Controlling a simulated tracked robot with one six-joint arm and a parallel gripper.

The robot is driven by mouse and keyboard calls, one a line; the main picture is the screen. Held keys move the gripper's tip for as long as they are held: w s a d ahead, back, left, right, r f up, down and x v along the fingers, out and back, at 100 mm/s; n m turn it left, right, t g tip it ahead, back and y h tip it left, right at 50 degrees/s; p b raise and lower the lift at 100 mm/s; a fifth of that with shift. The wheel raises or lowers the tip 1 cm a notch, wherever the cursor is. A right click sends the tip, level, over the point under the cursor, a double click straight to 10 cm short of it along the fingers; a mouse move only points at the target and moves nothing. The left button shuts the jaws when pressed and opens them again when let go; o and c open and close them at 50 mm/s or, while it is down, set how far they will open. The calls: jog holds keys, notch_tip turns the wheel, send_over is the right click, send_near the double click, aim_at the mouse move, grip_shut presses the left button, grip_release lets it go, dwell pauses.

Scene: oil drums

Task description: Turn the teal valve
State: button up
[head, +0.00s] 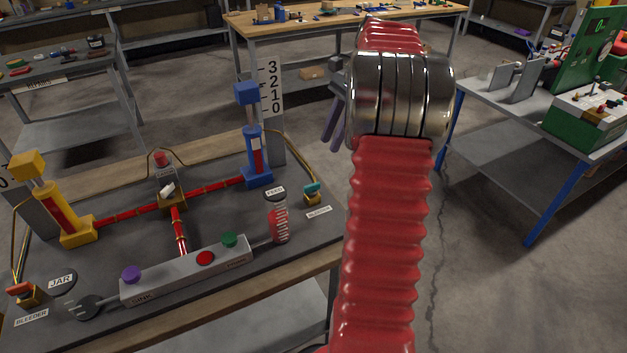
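The teal valve (311,188) is a small teal handle on a brass-coloured fitting at the right end of the bench, by a BLEEDER label (319,212). A yellow hose runs down to it from behind the blue cylinder (256,155). My gripper (334,133) shows only partly, behind my red arm. Its two purplish fingers point down with a narrow gap between them, and nothing shows between them. It appears above and right of the valve, not touching it. The rest of the gripper is hidden by my arm.
A yellow cylinder (66,215) and an orange-red valve (20,289) stand at the bench's left. Red pipes (125,213) join the cylinders. A grey panel (188,273) with coloured knobs lies in front. A height-marked post (271,95) stands behind the blue cylinder. Other tables stand beyond.

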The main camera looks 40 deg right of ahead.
aim_at(312, 184)
jog(key=shift+a+f, duration=0.1)
jog(key=x, duration=1.3)
jog(key=shift+w+f, duration=0.1)
jog(key=shift+f, duration=0.2)
grip_shut()
